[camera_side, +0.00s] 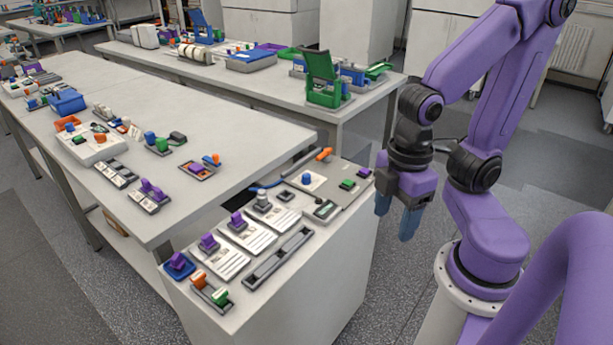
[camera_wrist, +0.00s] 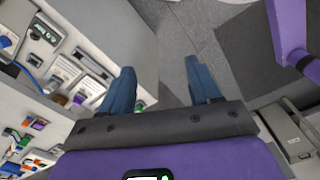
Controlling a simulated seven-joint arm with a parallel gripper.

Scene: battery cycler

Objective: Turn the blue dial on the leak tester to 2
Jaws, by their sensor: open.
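A blue dial (camera_side: 306,178) stands on a white plate on a flat grey panel (camera_side: 334,187), which appears to be the leak tester, at the back right of the white cabinet top. The dial's markings and setting are too small to read. A small blue knob (camera_wrist: 35,36), likely the same dial, shows at the upper left in the wrist view. My gripper (camera_side: 396,214) hangs beyond the cabinet's right edge, pointing down, apart from the panel. Its two blue fingers (camera_wrist: 160,66) are spread over the floor with nothing between them.
White plates with purple knobs (camera_side: 208,242) and a long grey slotted tray (camera_side: 278,257) lie to the left. A long table (camera_side: 220,135) stands behind.

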